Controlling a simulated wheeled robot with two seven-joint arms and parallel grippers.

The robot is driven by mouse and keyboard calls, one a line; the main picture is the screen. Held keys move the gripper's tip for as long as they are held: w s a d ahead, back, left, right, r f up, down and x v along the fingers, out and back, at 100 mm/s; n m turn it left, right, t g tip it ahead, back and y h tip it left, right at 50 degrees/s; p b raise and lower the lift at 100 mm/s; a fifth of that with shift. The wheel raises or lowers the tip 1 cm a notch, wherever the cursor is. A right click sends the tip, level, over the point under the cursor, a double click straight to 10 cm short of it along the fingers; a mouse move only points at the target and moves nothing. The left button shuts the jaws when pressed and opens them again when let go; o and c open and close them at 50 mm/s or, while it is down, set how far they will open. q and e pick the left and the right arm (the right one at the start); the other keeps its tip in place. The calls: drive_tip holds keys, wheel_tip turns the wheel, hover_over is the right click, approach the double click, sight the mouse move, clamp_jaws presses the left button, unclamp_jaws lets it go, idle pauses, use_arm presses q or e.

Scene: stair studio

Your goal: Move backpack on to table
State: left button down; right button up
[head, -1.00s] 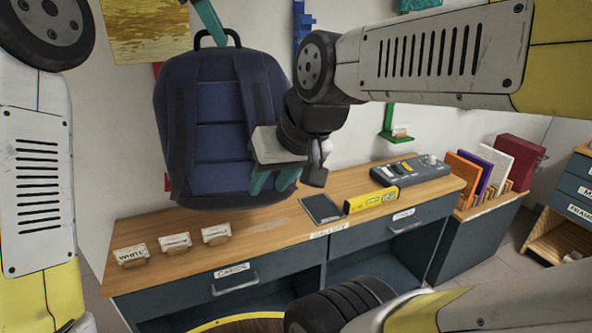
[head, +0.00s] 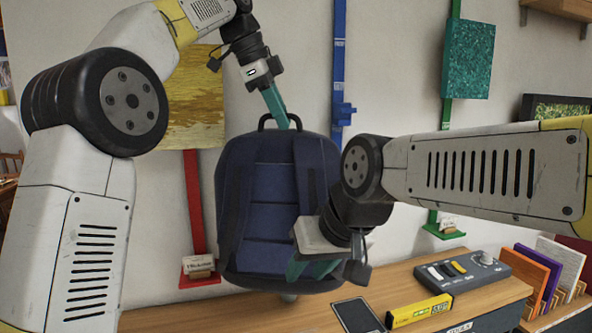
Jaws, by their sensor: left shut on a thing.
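The dark blue backpack (head: 265,205) hangs upright in the middle of the head view, in front of the wall and over the wooden table top (head: 215,312). My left gripper (head: 277,108) comes from above, its teal fingers shut on the backpack's black top handle. My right gripper (head: 311,268) is in front of the backpack's lower right side. Its teal fingers look apart, with nothing seen between them; I cannot tell whether they touch the backpack. The backpack's bottom is just above or at the table top; contact cannot be told.
A dark tablet-like panel (head: 357,314), a yellow level (head: 418,311) and a grey control box (head: 462,272) lie on the table to the right. Coloured boards (head: 530,279) stand at far right. Red (head: 194,205) and blue (head: 339,60) strips and paintings are on the wall.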

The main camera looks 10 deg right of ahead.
use_arm(q)
wheel_tip(320, 180, down, 18)
idle(0.7)
drive_tip(key=shift+r, duration=0.1)
drive_tip(key=c, duration=1.6)
unclamp_jaws()
drive_tip(key=shift+s, duration=0.1)
drive_tip(key=shift+o, duration=0.7)
